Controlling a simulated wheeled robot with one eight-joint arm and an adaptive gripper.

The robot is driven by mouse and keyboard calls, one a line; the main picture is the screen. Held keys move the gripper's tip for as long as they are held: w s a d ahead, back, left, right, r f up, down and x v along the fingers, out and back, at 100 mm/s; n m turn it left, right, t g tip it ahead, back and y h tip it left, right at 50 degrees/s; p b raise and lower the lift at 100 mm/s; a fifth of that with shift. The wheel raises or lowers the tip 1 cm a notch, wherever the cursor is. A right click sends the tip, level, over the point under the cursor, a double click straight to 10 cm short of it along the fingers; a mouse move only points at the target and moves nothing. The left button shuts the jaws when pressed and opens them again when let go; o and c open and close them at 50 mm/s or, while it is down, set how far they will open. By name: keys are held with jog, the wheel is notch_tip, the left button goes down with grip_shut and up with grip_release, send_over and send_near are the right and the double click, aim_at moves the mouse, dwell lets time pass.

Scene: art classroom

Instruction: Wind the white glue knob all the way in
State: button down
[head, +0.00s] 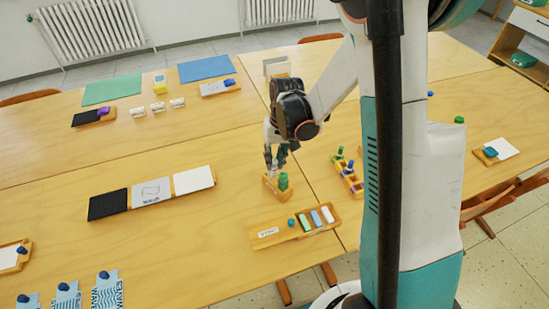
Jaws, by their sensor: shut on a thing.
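A small wooden holder (277,193) stands near the middle of the front table. A green glue stick (283,181) stands upright in its right part. My gripper (275,159) points down over the left part of the holder, beside the green stick. It is shut on what looks like the white glue stick (271,167), which is small here and mostly hidden by the fingers. I cannot make out its knob or how far it is wound.
A labelled wooden tray (268,233) with several coloured pieces lies just in front. A divided wooden box (352,184) with green-topped items stands to the right. Black, grey and white panels (151,193) lie to the left. Bare tabletop surrounds the holder's left side.

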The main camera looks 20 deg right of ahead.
jog(key=n+b, duration=0.1)
jog(key=n, duration=0.4)
jog(key=shift+n, duration=0.3)
jog(key=n, duration=0.4)
jog(key=shift+d+n+y+b, duration=0.1)
jog(key=shift+n+y+b, duration=0.2)
dwell(0.5)
jog(key=c, duration=1.4)
grip_release()
notch_tip(320, 180, up, 12)
jog(key=d, duration=0.2)
